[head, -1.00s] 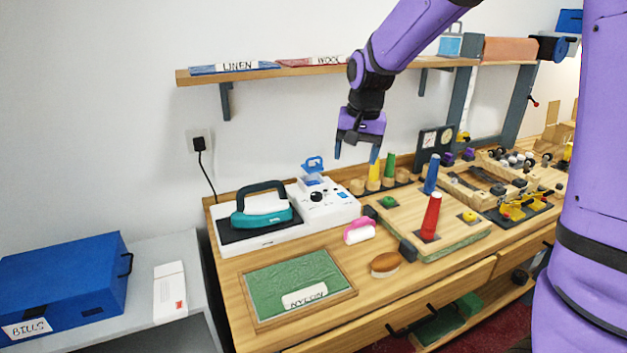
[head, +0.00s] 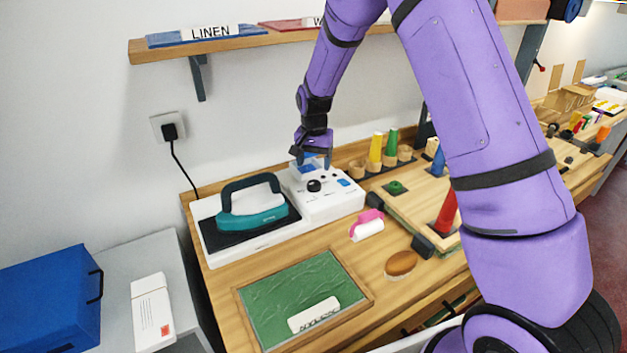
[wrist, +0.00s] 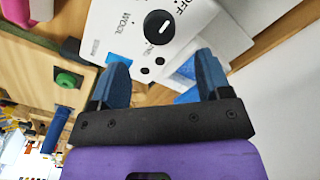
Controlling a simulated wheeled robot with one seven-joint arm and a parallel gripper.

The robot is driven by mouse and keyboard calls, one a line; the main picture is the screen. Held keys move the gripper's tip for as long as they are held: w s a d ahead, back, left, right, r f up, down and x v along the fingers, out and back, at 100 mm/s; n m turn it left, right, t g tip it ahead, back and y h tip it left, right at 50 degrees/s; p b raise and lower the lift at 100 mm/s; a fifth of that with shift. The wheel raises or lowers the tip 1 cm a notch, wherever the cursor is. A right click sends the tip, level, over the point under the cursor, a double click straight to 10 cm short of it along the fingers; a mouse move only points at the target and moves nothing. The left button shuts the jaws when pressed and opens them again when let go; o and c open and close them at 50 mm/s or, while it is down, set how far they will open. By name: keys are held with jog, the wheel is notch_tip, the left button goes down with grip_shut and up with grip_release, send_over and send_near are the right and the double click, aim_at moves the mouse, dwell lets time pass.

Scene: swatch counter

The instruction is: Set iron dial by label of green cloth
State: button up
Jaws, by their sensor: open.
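The green cloth (head: 290,287) lies in a wooden frame at the counter's front left. Its white label (head: 314,315) reads NYLON. The teal iron (head: 253,218) rests on its dark pad beside the white control box (head: 335,206). The black dial (head: 314,186) is on the box's top. The dial also shows in the wrist view (wrist: 160,24), with a white mark slanting towards OFF; WOOL is printed on another side. My gripper (head: 311,158) is open and empty above the back of the box, near the blue part (head: 309,172). In the wrist view my fingers (wrist: 160,78) are apart, with the dial beyond them.
A pink-handled roller (head: 367,225) and a brown brush (head: 400,263) lie in front of the box. A wooden board with a red cone (head: 447,212) stands to the right. A shelf (head: 165,50) with a LINEN cloth hangs above. My arm hides much of the right side.

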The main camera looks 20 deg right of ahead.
aim_at(314, 182)
notch_tip(314, 182, down, 7)
jog(key=shift+f, duration=0.1)
dwell(0.4)
jog(key=c, duration=0.9)
